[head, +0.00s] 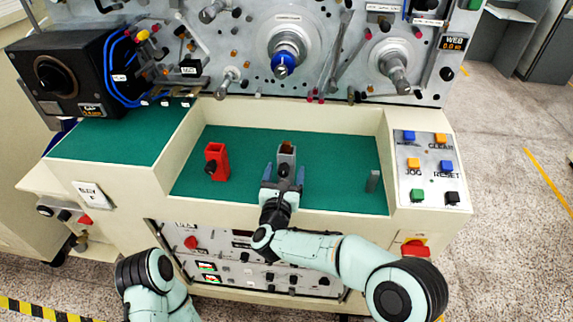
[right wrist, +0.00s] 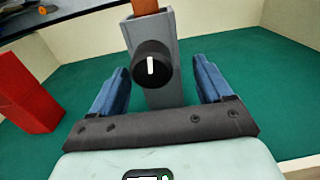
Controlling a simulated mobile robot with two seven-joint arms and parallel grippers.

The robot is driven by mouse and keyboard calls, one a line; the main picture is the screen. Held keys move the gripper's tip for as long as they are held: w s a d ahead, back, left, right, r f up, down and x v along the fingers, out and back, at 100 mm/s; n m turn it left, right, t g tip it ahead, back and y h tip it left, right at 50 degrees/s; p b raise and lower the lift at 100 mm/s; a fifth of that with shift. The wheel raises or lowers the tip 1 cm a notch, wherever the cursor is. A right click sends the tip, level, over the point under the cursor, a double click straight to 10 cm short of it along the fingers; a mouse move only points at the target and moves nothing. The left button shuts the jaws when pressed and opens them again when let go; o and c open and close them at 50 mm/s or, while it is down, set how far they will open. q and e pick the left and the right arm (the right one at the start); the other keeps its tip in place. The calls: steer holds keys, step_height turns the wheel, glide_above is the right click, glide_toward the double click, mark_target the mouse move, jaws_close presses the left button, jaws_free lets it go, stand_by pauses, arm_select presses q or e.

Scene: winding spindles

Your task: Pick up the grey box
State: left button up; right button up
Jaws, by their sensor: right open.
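The grey box (head: 286,158) stands upright on the green tray floor in the head view, with a brown-orange piece showing at its top. In the right wrist view the grey box (right wrist: 168,75) has a black knob with a white mark on its near face. My right gripper (head: 283,178) is open, with blue fingers on either side of the box's near part. In the right wrist view the right gripper (right wrist: 163,88) shows a gap between each finger and the box. My left arm shows at the bottom left of the head view, but its gripper is out of view.
A red box (head: 216,161) with a black knob stands to the left in the tray (head: 330,190). A small grey upright block (head: 373,181) stands at the right. Cream walls surround the green floor. The button panel (head: 428,166) lies right of the tray.

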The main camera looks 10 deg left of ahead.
steer(key=shift+w, duration=0.75)
steer(key=c, duration=1.2)
steer(key=shift+o, duration=0.2)
step_height(320, 180, up, 20)
steer(key=p, duration=0.1)
steer(key=shift+f, duration=0.15)
